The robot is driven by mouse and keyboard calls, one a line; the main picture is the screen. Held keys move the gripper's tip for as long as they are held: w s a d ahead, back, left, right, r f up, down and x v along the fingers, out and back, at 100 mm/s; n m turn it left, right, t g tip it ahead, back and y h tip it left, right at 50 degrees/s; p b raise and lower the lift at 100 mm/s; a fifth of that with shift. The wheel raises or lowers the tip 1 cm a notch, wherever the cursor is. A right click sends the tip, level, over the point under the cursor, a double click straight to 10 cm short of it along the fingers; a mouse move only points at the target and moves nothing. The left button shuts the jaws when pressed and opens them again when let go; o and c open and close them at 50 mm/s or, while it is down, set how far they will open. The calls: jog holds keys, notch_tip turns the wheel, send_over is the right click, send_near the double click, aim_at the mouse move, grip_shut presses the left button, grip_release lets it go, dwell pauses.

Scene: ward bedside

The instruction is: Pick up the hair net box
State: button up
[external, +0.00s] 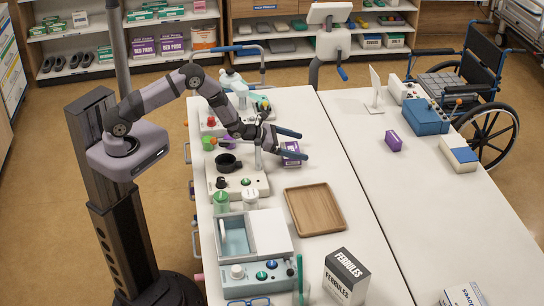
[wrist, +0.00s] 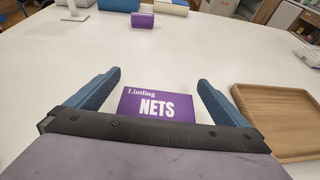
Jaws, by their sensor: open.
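The hair net box is a small purple box (external: 292,153) with white lettering that reads "NETS" in the wrist view (wrist: 158,105). It stands on the white table between the bedside equipment and the wooden tray. My gripper (external: 303,146) is open, with one blue finger on each side of the box. In the wrist view the box shows between the two fingers (wrist: 159,80), with a small gap on each side at the far end. The near part of the box is hidden behind the gripper's dark bar. Its height relative to the fingers is hard to tell.
A wooden tray (external: 314,209) lies close by, on the right in the wrist view (wrist: 262,97). Another purple box (external: 393,141) stands on the table to the right. A grey Ferrules box (external: 345,277) stands at the front. White equipment (external: 236,181) crowds the left side.

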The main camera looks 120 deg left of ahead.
jog(key=shift+f+p, duration=0.3)
jog(key=shift+f, duration=0.25)
notch_tip(320, 180, down, 2)
jog(key=shift+p, duration=0.45)
jog(key=shift+x, duration=0.8)
jog(key=shift+w+a+f, duration=0.2)
jog(key=shift+w+a, duration=0.2)
jog(key=shift+w, duration=0.05)
jog(key=c, duration=0.9)
